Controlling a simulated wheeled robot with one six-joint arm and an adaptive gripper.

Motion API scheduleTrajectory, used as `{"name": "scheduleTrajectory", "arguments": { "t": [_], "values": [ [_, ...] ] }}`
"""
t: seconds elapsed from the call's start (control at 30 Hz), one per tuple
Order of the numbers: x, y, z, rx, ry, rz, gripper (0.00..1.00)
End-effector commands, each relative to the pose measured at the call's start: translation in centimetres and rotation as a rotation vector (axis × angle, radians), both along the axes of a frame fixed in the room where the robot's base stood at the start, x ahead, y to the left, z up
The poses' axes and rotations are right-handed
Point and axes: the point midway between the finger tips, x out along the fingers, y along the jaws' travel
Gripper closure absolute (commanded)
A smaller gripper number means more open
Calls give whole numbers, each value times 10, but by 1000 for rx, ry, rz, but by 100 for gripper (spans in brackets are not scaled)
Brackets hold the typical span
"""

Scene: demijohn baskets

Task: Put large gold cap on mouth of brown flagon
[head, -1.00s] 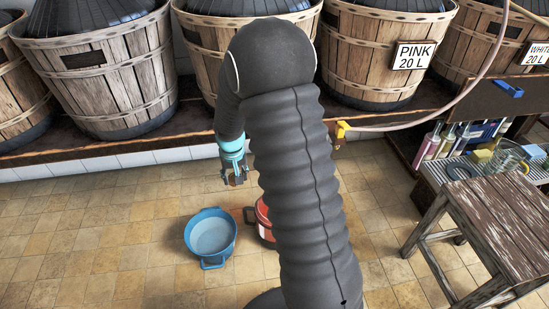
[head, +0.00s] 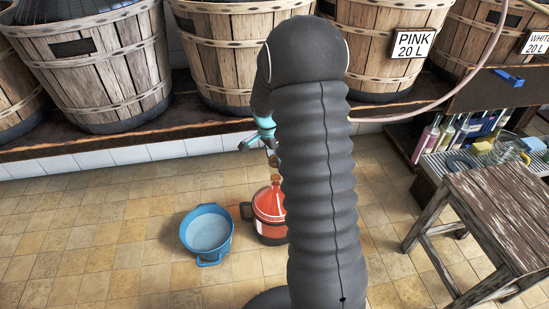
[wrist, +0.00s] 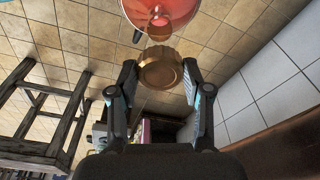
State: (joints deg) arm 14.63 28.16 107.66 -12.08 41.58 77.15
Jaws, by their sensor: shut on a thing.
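My gripper (wrist: 160,68) is shut on the large gold cap (wrist: 160,75), a shallow round gold piece held between the fingertips. In the head view my gripper (head: 273,155) hangs above a red vessel, partly hidden behind my arm. The red vessel (head: 268,205) has a cone-shaped top, dark handles and a lighter label, and stands on the floor. In the wrist view a reddish round vessel (wrist: 178,12) with a small mouth shows just beyond the cap, which is apart from it. I see no vessel that is clearly a brown flagon.
A blue bucket (head: 207,232) stands on the tiled floor left of the red vessel. A wooden stool (head: 497,205) is at the right, with a rack of bottles (head: 452,135) behind it. Large wooden baskets (head: 95,70) line the ledge at the back. Floor at the left is clear.

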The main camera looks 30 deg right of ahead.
Motion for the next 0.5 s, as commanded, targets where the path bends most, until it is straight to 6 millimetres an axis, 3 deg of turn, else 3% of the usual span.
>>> {"name": "scheduleTrajectory", "arguments": {
  "t": [0.5],
  "values": [
    [0, 1, -8, -1, 1, -7, 75]
  ]
}}
